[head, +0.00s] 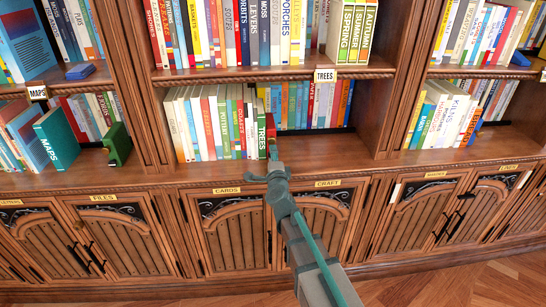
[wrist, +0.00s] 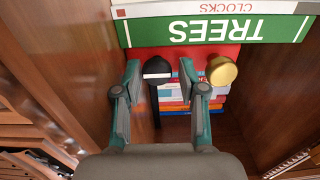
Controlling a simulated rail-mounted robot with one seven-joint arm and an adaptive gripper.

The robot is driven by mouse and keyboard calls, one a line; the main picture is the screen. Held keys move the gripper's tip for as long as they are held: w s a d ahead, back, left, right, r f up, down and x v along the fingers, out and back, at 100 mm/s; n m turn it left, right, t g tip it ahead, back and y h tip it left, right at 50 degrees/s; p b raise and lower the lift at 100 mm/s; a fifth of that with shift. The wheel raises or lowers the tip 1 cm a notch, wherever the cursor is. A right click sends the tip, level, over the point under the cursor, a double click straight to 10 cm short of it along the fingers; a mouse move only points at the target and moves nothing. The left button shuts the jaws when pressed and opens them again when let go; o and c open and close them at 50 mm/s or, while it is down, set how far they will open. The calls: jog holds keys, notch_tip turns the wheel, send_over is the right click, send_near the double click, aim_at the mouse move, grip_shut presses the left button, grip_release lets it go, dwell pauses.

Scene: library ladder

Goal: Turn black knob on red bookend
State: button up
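The red bookend (wrist: 205,51) stands against the green TREES book (wrist: 220,30) in the wrist view. In the head view the red bookend (head: 270,127) shows as a narrow strip at the right end of a book row. The black knob (wrist: 157,68) is on its left part and a gold knob (wrist: 222,70) is on its right part. My gripper (wrist: 160,68) is open, with one finger to each side of the black knob. I cannot tell whether either finger touches it. In the head view my gripper (head: 274,155) is in front of the bookend and hides its lower part.
The shelf board (head: 345,147) right of the bookend is clear. A green bookend (head: 117,145) stands further left.

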jog(key=shift+s+f, duration=0.1)
jog(key=shift+f, duration=0.15)
